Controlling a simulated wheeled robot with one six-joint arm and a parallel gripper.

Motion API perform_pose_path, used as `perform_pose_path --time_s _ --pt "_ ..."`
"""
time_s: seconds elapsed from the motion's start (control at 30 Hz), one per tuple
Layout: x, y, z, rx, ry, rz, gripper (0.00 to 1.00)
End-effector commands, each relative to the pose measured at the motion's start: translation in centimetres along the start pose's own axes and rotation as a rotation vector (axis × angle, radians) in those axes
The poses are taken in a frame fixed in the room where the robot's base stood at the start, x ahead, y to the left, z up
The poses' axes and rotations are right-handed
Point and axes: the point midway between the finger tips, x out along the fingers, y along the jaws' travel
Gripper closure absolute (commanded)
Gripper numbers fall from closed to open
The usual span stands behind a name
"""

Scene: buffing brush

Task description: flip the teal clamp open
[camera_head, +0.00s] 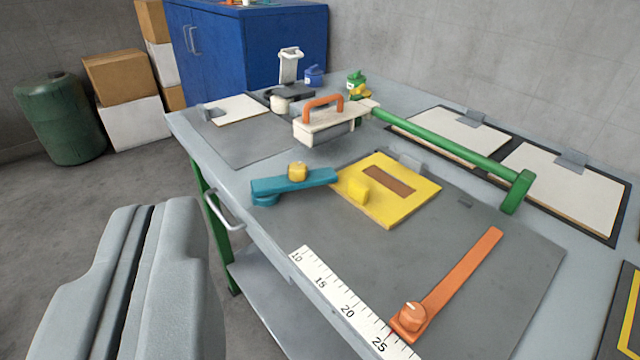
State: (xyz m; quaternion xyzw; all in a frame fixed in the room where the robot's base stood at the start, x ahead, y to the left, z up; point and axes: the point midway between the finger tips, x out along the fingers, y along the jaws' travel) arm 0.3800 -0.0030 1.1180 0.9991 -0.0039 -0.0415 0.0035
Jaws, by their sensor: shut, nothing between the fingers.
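The teal clamp (285,184) is a flat bar with a yellow knob (297,171) on top. It lies near the left edge of the grey work mat, and its right end reaches the near left edge of a yellow plate (412,201). The plate has a brown rectangular strip and a small yellow block on it. My gripper (146,212) fills the lower left of the view, its two grey fingers shut together with nothing between them. It is to the left of the workbench and apart from the clamp.
An orange bar (462,275) with a knob and a white ruler (345,305) lie on the near part of the workbench (225,170). A brush with an orange handle (323,108) and a long green bar (440,140) stand behind the plate. A drawer handle (224,212) sticks out from the bench side.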

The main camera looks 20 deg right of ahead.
Motion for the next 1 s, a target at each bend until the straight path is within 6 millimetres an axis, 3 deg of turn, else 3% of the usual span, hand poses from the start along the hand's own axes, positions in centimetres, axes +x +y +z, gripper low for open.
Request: perform_pose_path --time_s 0.47,1.0 --pt "9.7 3.9 2.4 -0.048 -0.403 0.06 1.0" --pt "19.1 10.1 7.6 -0.042 -0.886 0.03 1.0"
